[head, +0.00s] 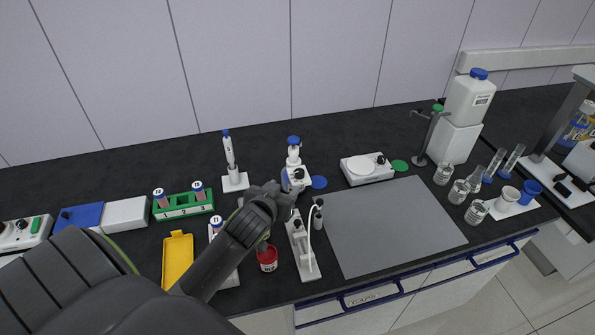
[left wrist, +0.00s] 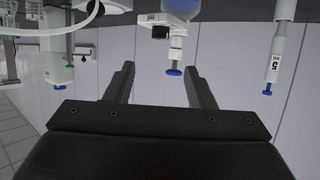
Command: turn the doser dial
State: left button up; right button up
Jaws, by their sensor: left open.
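The doser (head: 295,165) is a small white bottle-top unit with a blue top knob. It stands upright at the middle of the bench. In the left wrist view it hangs upside down, with its white body (left wrist: 163,22) marked in ml and its blue knob (left wrist: 174,71). I cannot tell for sure which part is the dial. My left gripper (head: 278,190) is just in front of the doser in the head view. In the left wrist view its open fingers (left wrist: 158,68) appear either side of the blue knob, apart from it. My right gripper is not in view.
A white stand with a curved tube (head: 303,245) is close right of my left arm. A red jar (head: 267,260) and yellow tray (head: 177,258) are near the front edge. A pipette (head: 231,160) stands behind left. The grey mat (head: 385,225) is clear.

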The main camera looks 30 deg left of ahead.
pick_arm(q)
jog(key=p, duration=0.1)
send_near(299, 173)
jog(key=w+a, duration=0.1)
jog(key=w, duration=0.2)
jog(key=x, duration=0.5)
jog(key=shift+s+f, duration=0.15)
jog(key=shift+f, duration=0.2)
jog(key=shift+w+a+f+p, duration=0.1)
jog(key=shift+w+f+p, duration=0.1)
jog(key=shift+w+p, duration=0.15)
jog(key=shift+w, duration=0.2)
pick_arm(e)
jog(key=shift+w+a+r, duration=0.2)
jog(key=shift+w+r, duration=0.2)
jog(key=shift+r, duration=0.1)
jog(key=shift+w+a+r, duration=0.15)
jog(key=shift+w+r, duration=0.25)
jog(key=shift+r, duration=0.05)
pick_arm(q)
jog(key=shift+f, duration=0.1)
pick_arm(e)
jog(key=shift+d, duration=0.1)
pick_arm(q)
jog(key=shift+c, duration=0.4)
jog(key=c, duration=0.9)
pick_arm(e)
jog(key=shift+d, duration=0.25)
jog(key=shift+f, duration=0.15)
